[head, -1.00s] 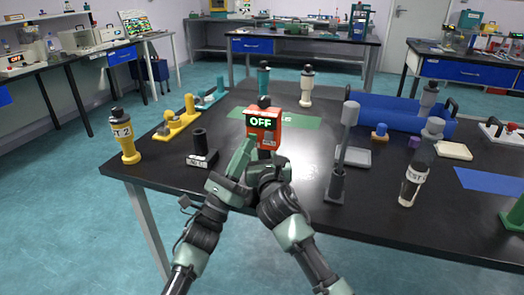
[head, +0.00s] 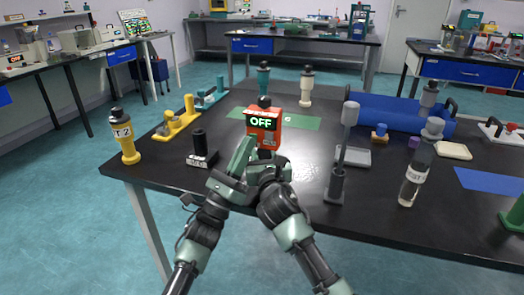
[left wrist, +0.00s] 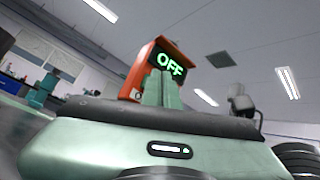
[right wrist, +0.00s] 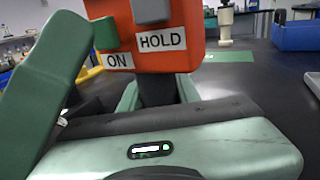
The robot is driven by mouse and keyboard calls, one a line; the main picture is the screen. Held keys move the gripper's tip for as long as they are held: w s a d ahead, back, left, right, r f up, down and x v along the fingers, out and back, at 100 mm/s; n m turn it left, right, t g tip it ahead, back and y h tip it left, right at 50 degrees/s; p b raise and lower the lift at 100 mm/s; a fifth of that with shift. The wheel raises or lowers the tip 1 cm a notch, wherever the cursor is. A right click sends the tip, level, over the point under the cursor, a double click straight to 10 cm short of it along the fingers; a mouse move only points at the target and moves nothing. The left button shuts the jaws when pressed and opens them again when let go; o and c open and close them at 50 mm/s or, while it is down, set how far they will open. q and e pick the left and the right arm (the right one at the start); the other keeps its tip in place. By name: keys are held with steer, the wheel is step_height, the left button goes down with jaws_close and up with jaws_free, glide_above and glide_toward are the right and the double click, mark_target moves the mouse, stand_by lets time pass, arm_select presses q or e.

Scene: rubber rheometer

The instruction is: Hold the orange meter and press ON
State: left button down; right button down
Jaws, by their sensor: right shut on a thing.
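The orange meter (head: 276,128) is upright above the near side of the black table, its screen reading OFF in green. In the right wrist view, its face (right wrist: 190,52) carries a green button (right wrist: 107,33) above an ON label and a grey button (right wrist: 152,10) above a HOLD label. My right gripper (right wrist: 158,92) is shut on the meter's dark lower stem. My left gripper (left wrist: 161,90) has its fingers together, in front of the meter; in the right wrist view its green finger is close beside the green button. I cannot tell whether they touch.
On the black table (head: 300,170), a yellow labelled bottle (head: 125,140) and a small black stand (head: 200,150) are at left. A grey post (head: 345,140), a labelled bottle (head: 414,178) and a blue block (head: 385,112) are at right. A green mat (head: 300,121) lies behind the meter.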

arm_select(q)
steer(key=shift+w+d, duration=0.25)
steer(key=shift+w, duration=0.15)
arm_select(e)
steer(key=shift+s+a, duration=0.1)
steer(key=shift+a, duration=0.25)
arm_select(q)
steer(key=shift+s, duration=0.1)
steer(key=shift+s+a, duration=0.1)
steer(key=shift+s, duration=0.7)
arm_select(e)
steer(key=shift+d, duration=0.1)
arm_select(q)
steer(key=shift+a, duration=0.1)
arm_select(e)
steer(key=shift+d, duration=0.1)
arm_select(q)
steer(key=shift+s+a, duration=0.35)
steer(key=shift+s, duration=0.6)
steer(key=shift+s+a, duration=0.35)
steer(key=shift+s, duration=0.55)
steer(key=shift+s+a, duration=0.35)
steer(key=shift+s, duration=0.6)
arm_select(e)
steer(key=shift+d, duration=0.1)
